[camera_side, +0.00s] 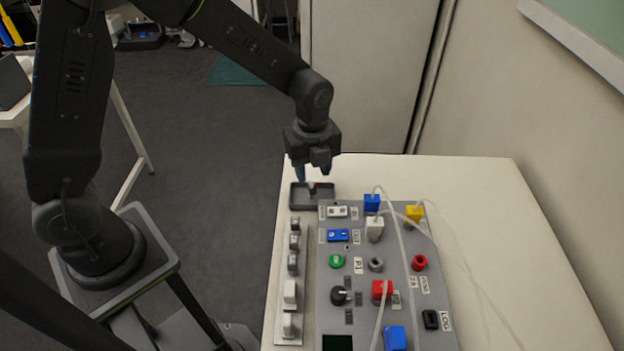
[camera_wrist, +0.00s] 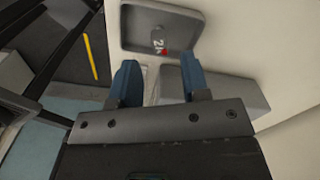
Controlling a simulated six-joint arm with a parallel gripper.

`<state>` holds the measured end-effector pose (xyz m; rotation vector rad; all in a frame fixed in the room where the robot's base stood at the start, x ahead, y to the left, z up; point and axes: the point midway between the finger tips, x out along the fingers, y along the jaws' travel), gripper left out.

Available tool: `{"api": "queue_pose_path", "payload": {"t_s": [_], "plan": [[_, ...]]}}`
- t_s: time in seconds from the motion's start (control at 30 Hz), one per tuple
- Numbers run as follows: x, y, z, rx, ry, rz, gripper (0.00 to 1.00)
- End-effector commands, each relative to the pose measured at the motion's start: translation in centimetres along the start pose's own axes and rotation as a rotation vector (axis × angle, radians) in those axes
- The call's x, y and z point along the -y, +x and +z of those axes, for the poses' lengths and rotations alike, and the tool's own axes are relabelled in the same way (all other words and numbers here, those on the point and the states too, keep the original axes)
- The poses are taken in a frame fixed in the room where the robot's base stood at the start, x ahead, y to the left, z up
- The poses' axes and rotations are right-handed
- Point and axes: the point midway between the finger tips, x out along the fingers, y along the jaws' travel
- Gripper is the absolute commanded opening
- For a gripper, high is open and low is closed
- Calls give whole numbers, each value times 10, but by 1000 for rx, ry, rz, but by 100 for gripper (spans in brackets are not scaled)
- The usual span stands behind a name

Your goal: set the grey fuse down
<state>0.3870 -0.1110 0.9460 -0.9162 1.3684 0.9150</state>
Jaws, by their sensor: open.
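My gripper (camera_side: 313,176) is open just above the dark grey tray (camera_side: 299,205) at the far end of the table. In the wrist view, the two blue fingers of my gripper (camera_wrist: 161,80) stand apart with nothing between them. A small grey piece with white marks and a red spot, which looks like the grey fuse (camera_wrist: 158,37), lies inside the tray (camera_wrist: 187,20), ahead of the fingertips and apart from them. In the side view, only a small light and reddish bit shows in the tray under the fingers.
A grey panel (camera_side: 355,265) with connectors, buttons and cables stands nearer the camera. A strip (camera_side: 280,265) with several grey and white pieces lies left of it. A grey box edge (camera_wrist: 232,90) shows near the right finger.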

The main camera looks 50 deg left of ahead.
Motion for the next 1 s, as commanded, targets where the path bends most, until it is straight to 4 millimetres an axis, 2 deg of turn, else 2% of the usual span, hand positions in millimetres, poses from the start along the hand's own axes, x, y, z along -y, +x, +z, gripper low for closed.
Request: {"api": "queue_pose_path", "payload": {"t_s": [0.1, 0.3, 0.43, 0.67, 0.77, 0.83, 1.0], "plan": [[0, -28, 0, 1, 0, -5, 42], [0, -62, 0, 0, 0, -2, 42], [0, -74, 0, 0, 0, -1, 42], [-3, -81, 0, 1, -22, -5, 42], [-14, -96, 2, 6, -137, -39, 42], [-28, -114, 3, 9, -287, -80, 42], [-81, -155, 3, -21, -792, -215, 42]]}}
